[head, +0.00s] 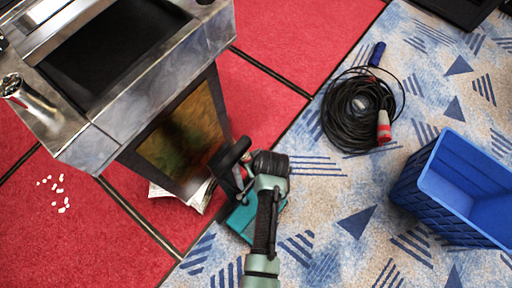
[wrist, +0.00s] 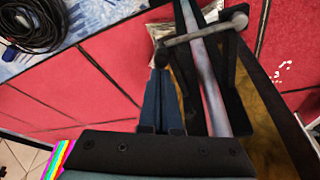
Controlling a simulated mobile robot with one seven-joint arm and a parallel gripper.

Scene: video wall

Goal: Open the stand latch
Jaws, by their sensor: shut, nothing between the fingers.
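The stand (head: 95,145) is a grey, worn metal console at the upper left of the head view, with a dark recessed top and a mottled brown-green side panel (head: 185,135). My gripper (head: 238,172) is at the panel's lower right edge, partly hidden by a black part. In the wrist view my gripper (wrist: 162,72) is shut and empty, its dark blue fingers pointing up the picture. A grey crossbar with a rounded end (wrist: 205,28), possibly the stand latch, lies just beyond and right of the fingertips. I cannot tell whether they touch.
White papers (head: 200,196) lie on the floor by the stand's foot. White scraps (head: 59,192) are scattered on the red carpet. A coiled black cable (head: 345,135) and a blue crate (head: 420,205) lie to the right. Patterned carpet between the crate and my arm is clear.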

